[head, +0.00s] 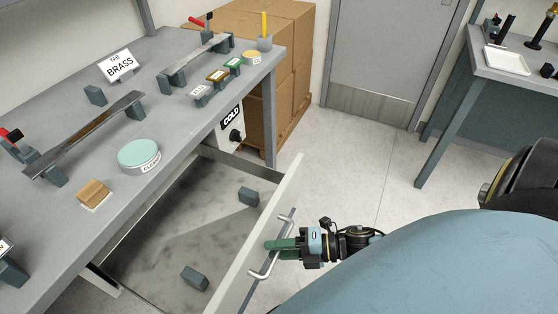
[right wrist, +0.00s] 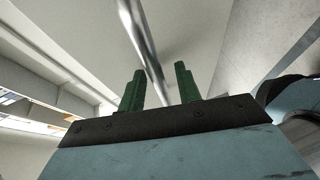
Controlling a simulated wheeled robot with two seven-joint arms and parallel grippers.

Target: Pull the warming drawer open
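The warming drawer (head: 150,235) is pulled well out from under the bench, so its grey floor shows. Its pale front panel (head: 285,195) carries a silver bar handle (head: 264,272). My right gripper (head: 271,245) is at the handle on the outer side of the panel. In the right wrist view the two green fingers (right wrist: 160,88) are apart, and the handle bar (right wrist: 142,40) runs between them with space beside it. Whether a finger touches the bar is not clear. My left gripper is not in view.
Two dark blocks (head: 248,196) (head: 195,278) sit in the drawer. The bench (head: 60,75) holds a BRASS sign, metal strips on supports and a round teal-topped container (head: 139,153). A box labelled COLD (head: 231,128) is under it. Open floor (head: 350,150) lies beyond the drawer.

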